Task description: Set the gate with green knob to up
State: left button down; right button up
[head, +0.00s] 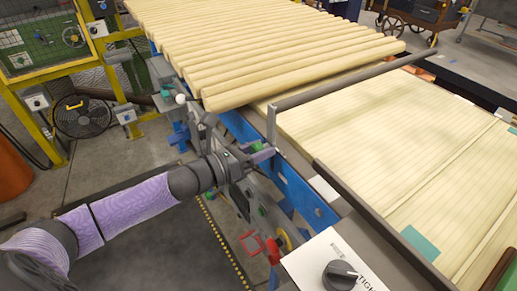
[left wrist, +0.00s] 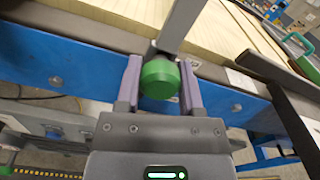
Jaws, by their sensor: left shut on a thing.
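The green knob (left wrist: 160,78) is between the two purple fingers of my left gripper (left wrist: 160,92), which is shut on it. In the head view the knob (head: 256,147) is small and partly hidden by my left gripper (head: 259,152). A grey arm (left wrist: 181,24) rises from beside the knob in the left wrist view. In the head view this looks like the gate (head: 340,84), a grey bar that crosses the line just past the ends of the round wood pieces. My right gripper is not in view.
Round wood pieces (head: 290,50) lie behind the gate and flat boards (head: 400,130) in front. A blue rail (head: 300,192) runs along the near side. A white-ball lever (head: 181,99), a red handle (head: 252,243) and a dark dial (head: 340,274) are nearby.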

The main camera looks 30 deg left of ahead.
pick_arm(q)
jog(key=shift+w+r, duration=0.1)
jog(key=shift+r, duration=0.25)
jog(key=shift+c, duration=2.4)
grip_release()
jog(key=shift+o, duration=1.3)
jog(key=shift+f, duration=0.1)
jog(key=p+v, duration=0.2)
jog(key=v, duration=0.8)
jog(key=shift+f, duration=0.15)
